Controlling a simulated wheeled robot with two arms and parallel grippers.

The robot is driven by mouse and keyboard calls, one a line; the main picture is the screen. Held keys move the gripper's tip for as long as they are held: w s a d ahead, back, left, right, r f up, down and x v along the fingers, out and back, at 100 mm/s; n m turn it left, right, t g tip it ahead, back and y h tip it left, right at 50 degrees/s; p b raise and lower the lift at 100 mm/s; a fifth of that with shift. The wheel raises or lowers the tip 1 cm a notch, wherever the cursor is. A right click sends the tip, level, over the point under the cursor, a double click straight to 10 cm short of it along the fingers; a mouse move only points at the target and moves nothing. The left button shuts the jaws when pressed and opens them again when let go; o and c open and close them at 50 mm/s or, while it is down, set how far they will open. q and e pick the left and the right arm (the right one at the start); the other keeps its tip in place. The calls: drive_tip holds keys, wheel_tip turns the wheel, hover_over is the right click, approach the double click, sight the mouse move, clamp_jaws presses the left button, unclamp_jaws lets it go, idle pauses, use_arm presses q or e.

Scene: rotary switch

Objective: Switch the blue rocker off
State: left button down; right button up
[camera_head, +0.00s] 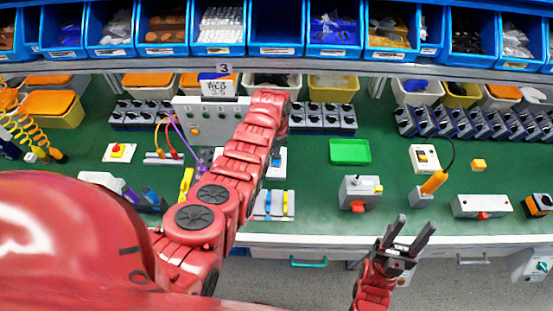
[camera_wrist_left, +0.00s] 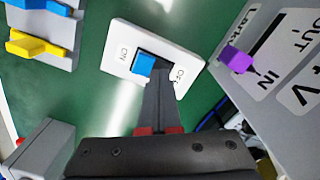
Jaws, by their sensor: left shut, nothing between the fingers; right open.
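The blue rocker (camera_wrist_left: 144,65) sits in a white switch plate (camera_wrist_left: 122,45) marked ON on the left and OFF on the right in the left wrist view. My left gripper (camera_wrist_left: 161,80) is shut and empty, with its tips right at the rocker, toward the OFF side. I cannot tell whether they touch it, nor which way the rocker is tipped. In the head view the blue rocker (camera_head: 276,160) shows small beside my left arm, which hides much around it. My right gripper (camera_head: 410,236) is open and empty in front of the bench's front edge.
A grey panel with a purple plug (camera_wrist_left: 236,60) stands close right of the switch in the wrist view. A block with blue and yellow levers (camera_wrist_left: 38,42) is at left. A green tray (camera_head: 350,151) and a grey box with a red part (camera_head: 360,193) lie right of my left arm.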

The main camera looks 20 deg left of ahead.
use_arm(q)
drive_tip(key=shift+r+p, duration=0.85)
drive_tip(key=shift+r, duration=0.55)
wheel_tip(320, 180, up, 4)
drive_tip(key=shift+r+p, duration=0.1)
drive_tip(key=shift+p, duration=0.8)
